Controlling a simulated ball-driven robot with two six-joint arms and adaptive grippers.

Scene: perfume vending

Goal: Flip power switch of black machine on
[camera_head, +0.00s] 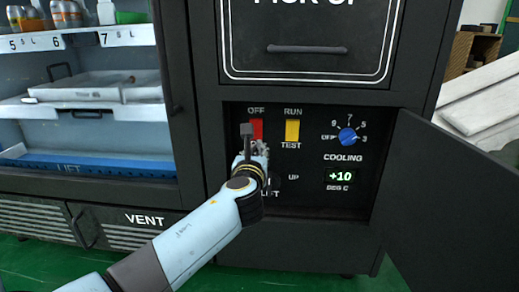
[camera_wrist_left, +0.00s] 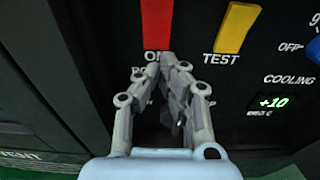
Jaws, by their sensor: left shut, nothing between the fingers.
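The black machine (camera_head: 205,75) has an open recess at its lower right with a control panel inside. A red power switch (camera_head: 257,130) sits at the panel's left, under the word OFF. My left gripper (camera_head: 250,145) is in front of the panel at the red switch's lower end, fingers shut and empty. In the left wrist view the red switch (camera_wrist_left: 157,22) is just beyond the fingertips (camera_wrist_left: 167,58); I cannot tell whether they touch it. The fingers partly hide the lettering below the switch. My right gripper is not in view.
A yellow RUN/TEST switch (camera_head: 292,131) is right of the red one. A blue cooling knob (camera_head: 347,136) and a display reading +10 (camera_head: 340,176) are farther right. The open panel door (camera_head: 450,200) stands out at the right. Shelves (camera_head: 85,112) are at the left.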

